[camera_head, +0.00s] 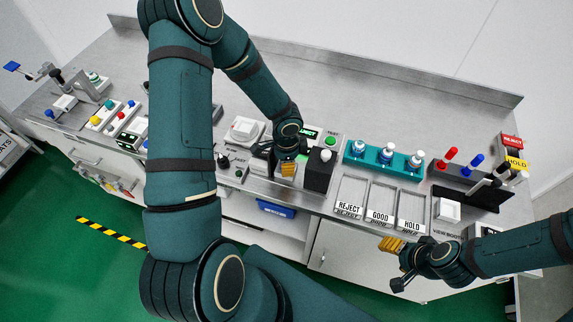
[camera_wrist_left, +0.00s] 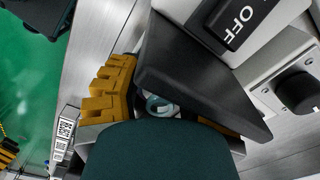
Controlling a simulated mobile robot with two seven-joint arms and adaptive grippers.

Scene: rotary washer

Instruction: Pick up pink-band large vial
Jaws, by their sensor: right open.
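A teal rack (camera_head: 372,162) on the bench holds three upright vials, one of them here (camera_head: 387,153), with white and blue parts; I cannot make out a pink band on any. My left gripper (camera_head: 288,172) points down over the bench front, beside a black box left of the rack. In the left wrist view, its yellow finger pads (camera_wrist_left: 108,88) flank a small pale ring-shaped thing (camera_wrist_left: 160,105), mostly hidden; whether they touch it is unclear. My right gripper (camera_head: 392,250) is open in front of the bench, below the labelled trays, apart from the vials.
Trays marked REJECT (camera_head: 348,208), GOOD (camera_head: 379,216) and HOLD (camera_head: 411,225) lie in front of the rack. The black box (camera_head: 319,170) stands close to my left gripper. A dark holder with red and blue items (camera_head: 464,163) is at right. The bench behind is clear.

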